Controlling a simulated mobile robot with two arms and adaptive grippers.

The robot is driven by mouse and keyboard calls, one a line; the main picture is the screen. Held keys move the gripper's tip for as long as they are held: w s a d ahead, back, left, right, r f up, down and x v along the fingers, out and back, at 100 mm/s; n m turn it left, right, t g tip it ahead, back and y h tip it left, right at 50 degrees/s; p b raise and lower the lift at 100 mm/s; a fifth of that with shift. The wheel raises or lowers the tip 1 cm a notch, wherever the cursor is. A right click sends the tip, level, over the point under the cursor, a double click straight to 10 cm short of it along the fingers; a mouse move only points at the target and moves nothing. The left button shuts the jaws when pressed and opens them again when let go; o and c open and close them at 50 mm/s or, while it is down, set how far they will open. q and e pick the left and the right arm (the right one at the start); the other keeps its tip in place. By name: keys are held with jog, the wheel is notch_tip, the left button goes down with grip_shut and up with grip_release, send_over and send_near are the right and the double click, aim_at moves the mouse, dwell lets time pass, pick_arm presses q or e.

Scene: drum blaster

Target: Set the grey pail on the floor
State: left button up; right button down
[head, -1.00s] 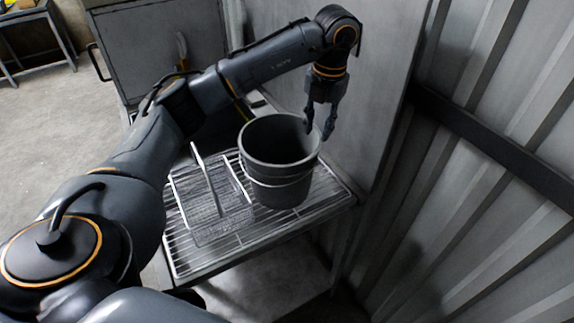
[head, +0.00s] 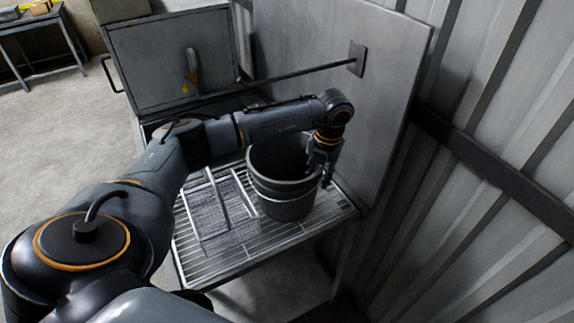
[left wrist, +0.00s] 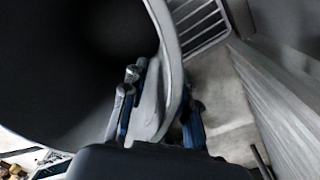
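The grey pail (head: 284,206) stands upright on a slatted metal rack table (head: 240,265), close to a grey panel on its right. My left gripper (head: 324,178) has come down over the pail's right rim. In the left wrist view the pail (left wrist: 60,70) fills the left side, with its rim running between my left gripper's fingers (left wrist: 160,112). One finger is inside the pail and the other outside. The fingers are apart, and contact with the wall cannot be made out. My right gripper is not in view.
A wire basket (head: 226,228) sits on the rack just left of the pail. A grey cabinet (head: 165,60) stands behind, and a corrugated wall (head: 480,110) closes off the right. Open concrete floor (head: 60,140) lies to the left.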

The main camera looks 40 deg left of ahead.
pick_arm(q)
jog(key=shift+a+f, duration=0.15)
jog(key=shift+f, duration=0.9)
grip_shut()
jog(key=shift+r, duration=0.15)
